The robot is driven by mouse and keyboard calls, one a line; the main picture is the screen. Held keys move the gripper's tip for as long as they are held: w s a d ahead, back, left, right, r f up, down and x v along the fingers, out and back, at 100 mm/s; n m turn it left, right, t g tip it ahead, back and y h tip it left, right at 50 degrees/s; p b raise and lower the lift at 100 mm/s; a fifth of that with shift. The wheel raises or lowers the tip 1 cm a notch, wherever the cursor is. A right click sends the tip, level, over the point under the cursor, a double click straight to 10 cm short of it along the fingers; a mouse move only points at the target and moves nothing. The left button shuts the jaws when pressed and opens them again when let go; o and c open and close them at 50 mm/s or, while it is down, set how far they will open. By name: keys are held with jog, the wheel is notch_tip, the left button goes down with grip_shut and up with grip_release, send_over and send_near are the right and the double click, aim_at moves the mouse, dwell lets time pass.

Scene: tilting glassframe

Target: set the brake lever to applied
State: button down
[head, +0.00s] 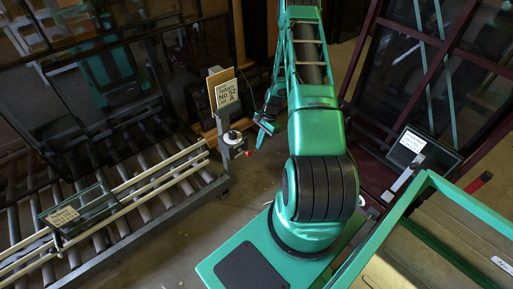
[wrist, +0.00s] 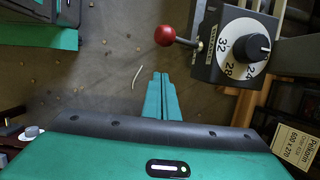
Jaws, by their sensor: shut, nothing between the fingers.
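A lever with a red ball knob (wrist: 168,35) sticks out to the left from a dark grey box (wrist: 205,68) in the wrist view. The box carries a dial (wrist: 238,47) marked 32, 28 and 24, with a black knob. The red knob also shows in the head view (head: 249,153). My gripper (wrist: 160,75) is shut and empty, its teal fingertips below the red knob in the wrist picture and apart from it. In the head view, my gripper (head: 262,132) is close to the box, above and right of it.
A roller conveyor (head: 150,180) with pale rails lies left of the box. A sign (head: 226,92) stands behind the box. A teal-framed bench (head: 435,180) and a red-handled part (head: 478,182) are at the right. Bare floor (wrist: 100,70) lies left of the lever.

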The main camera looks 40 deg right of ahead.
jog(key=w+v, duration=0.1)
jog(key=v, duration=0.7)
jog(key=shift+w, duration=0.3)
jog(key=shift+d+r, duration=0.1)
jog(key=s+a+r+n+g+h, duration=0.1)
jog(key=s+a+r+n, duration=0.3)
jog(key=r, duration=1)
jog(key=s+a+r+n+h, duration=0.25)
jog(key=s+r, duration=0.35)
jog(key=r, duration=0.8)
jog(key=s+a+r+n, duration=0.2)
jog(key=s+a+r, duration=0.3)
jog(key=s, duration=0.5)
jog(key=s+a+r+n, duration=0.3)
jog(key=s+a+r, duration=0.2)
jog(key=s, duration=0.4)
jog(key=shift+s+a+r+t, duration=0.3)
jog(key=shift+s+a, duration=0.1)
jog(key=shift+a, duration=0.35)
jog(key=shift+n+y, duration=0.25)
